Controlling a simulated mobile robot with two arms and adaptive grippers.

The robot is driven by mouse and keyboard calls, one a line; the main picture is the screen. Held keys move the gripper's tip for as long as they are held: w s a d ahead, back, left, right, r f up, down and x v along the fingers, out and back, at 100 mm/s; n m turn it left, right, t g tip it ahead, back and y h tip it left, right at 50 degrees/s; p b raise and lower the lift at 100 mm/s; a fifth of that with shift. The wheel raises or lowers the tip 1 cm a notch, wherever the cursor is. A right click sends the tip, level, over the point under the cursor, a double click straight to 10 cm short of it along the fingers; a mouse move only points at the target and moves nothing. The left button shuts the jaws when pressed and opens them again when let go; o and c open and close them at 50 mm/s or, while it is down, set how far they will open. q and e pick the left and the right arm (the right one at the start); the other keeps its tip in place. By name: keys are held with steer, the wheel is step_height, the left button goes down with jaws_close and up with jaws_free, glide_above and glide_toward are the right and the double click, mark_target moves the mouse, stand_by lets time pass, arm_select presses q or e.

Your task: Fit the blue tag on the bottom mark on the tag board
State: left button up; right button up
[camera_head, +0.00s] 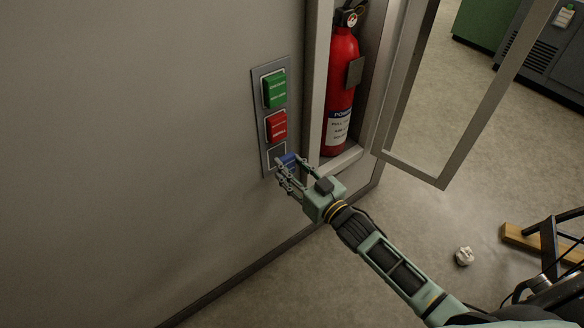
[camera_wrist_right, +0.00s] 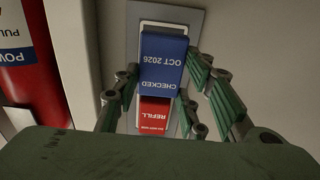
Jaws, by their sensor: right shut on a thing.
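The tag board (camera_head: 256,97) is a narrow grey plate on the wall with a column of outlined marks. A green tag (camera_head: 275,90) sits on the top mark and a red tag (camera_head: 276,126) on the middle one. The bottom mark (camera_head: 277,156) shows a bare outline, partly hidden by my right gripper (camera_head: 283,169). That gripper is shut on the blue tag (camera_head: 289,160), right at the bottom mark. In the right wrist view the blue tag (camera_wrist_right: 163,62) is between the fingers, its lettering upside down, in front of the board. I cannot tell whether it touches the board. My left gripper is not in view.
A red fire extinguisher (camera_head: 341,95) stands in an open wall cabinet just right of the board. Its framed glass door (camera_head: 443,182) swings out to the right. A small white object (camera_head: 464,256) lies on the floor. Bare wall is free on the left.

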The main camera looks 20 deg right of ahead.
mark_target(289, 165)
steer(key=shift+w, duration=0.15)
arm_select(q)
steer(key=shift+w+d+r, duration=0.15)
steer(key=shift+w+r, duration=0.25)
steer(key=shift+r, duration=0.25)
arm_select(e)
steer(key=shift+w+a, duration=0.35)
steer(key=shift+w, duration=0.3)
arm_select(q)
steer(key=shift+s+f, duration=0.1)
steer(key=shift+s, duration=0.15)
arm_select(e)
steer(key=shift+w, duration=0.2)
steer(key=shift+w+a+b, duration=0.1)
steer(key=shift+w+b, duration=0.1)
steer(key=shift+b, duration=0.1)
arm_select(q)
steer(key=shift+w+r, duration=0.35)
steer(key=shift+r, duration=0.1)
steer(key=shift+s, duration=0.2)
arm_select(e)
steer(key=shift+w+a, duration=0.1)
steer(key=shift+w, duration=0.15)
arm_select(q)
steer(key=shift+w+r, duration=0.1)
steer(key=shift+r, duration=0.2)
arm_select(e)
steer(key=shift+w, duration=0.15)
